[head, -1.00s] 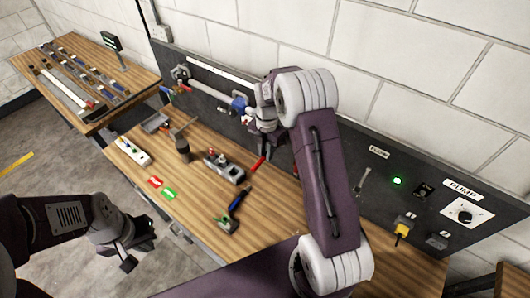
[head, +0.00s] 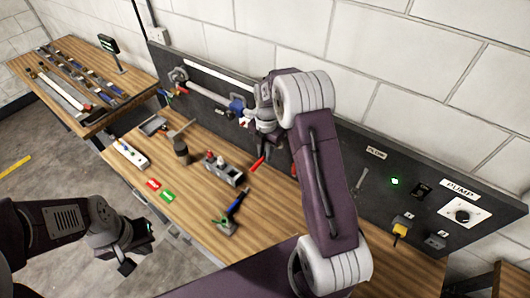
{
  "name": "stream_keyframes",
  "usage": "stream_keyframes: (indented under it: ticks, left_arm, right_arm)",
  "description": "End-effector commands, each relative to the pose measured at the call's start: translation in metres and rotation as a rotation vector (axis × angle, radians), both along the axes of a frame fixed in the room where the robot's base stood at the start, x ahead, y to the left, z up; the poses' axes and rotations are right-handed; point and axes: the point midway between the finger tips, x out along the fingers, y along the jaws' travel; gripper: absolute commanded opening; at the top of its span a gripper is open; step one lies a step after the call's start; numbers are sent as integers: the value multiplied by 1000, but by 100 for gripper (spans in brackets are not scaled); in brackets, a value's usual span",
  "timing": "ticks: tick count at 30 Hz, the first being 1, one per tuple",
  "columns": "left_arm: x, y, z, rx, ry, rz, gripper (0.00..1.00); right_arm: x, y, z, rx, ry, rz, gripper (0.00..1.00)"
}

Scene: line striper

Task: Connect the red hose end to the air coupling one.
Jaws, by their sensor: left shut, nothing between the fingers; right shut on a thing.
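My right gripper (head: 247,121) is at the dark back panel, beside a blue fitting (head: 237,105). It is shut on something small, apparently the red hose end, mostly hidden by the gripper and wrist. A red piece (head: 257,163) shows just below it, low in front of the panel; I cannot tell whether it joins the held thing. Air coupling one cannot be made out clearly; the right arm covers part of the panel. My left gripper (head: 138,250) is shut and empty, in front of the bench's left edge.
The wooden bench (head: 195,212) carries a grey block with knobs (head: 224,170), a dark cylinder (head: 181,150), a white strip (head: 130,153), and red (head: 153,184) and green (head: 168,196) tags. The pump switch plate (head: 461,214) is at right. A second table (head: 28,66) is at far left.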

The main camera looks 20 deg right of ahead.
Motion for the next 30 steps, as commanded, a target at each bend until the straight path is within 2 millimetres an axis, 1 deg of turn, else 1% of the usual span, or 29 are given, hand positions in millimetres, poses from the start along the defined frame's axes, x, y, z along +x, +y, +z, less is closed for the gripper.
stream_keyframes:
  ticks: [21,29,30]
  left_arm:
    - [0,0,6,0,0,0,0]
    - [0,0,6,0,0,0,0]
    - [0,0,6,0,0,0,0]
  right_arm:
    - [9,-15,0,0,0,0,0]
    - [9,-16,0,-1,-2,0,0]
    - [9,-16,0,-1,-2,0,27]
